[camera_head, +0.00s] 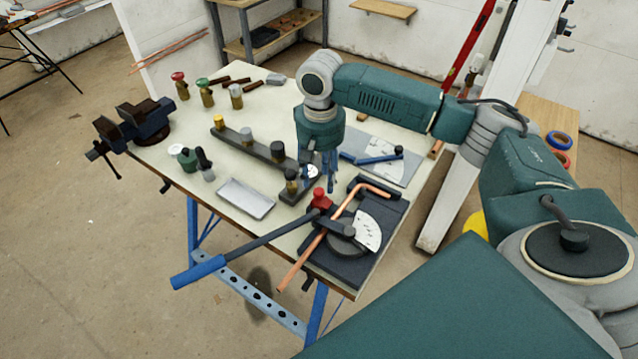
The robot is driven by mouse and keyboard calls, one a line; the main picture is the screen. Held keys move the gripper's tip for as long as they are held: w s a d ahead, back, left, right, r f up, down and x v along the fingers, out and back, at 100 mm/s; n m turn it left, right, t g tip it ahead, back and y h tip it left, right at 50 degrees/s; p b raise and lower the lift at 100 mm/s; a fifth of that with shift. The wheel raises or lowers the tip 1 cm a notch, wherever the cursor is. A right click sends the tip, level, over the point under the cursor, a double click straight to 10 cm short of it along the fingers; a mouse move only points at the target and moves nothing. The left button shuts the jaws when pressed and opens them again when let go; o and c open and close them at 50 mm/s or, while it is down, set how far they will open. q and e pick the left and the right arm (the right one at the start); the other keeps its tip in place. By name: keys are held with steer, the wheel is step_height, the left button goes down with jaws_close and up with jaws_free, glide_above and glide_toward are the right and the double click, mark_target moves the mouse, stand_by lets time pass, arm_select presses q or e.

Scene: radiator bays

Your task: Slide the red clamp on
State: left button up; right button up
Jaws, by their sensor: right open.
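The red clamp (320,198) is a small red piece at the pipe bender (386,232), beside the copper pipe (313,246) near the inner end of the blue-tipped lever (262,242). The pipe has a bend at its far end and its near end sticks out past the table's front edge. I cannot tell whether the clamp is seated on the pipe. My right gripper (331,183) points down just behind and above the clamp, with its blue fingers open and partly hidden. I see nothing held in it. My left gripper is not in view.
A dark rail with fittings (249,144) lies left of my right gripper. A metal tray (245,198) lies near the front edge. A vise (134,128) is at the left corner, with valves (207,93) behind. A second plate with a blue-handled tool (374,160) lies behind the bender.

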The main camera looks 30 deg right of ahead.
mark_target(319, 190)
steer(key=f, duration=0.3)
steer(key=shift+w, duration=0.25)
steer(key=shift+f+p, duration=0.35)
steer(key=shift+f, duration=0.55)
steer(key=shift+c, duration=0.3)
jaws_close()
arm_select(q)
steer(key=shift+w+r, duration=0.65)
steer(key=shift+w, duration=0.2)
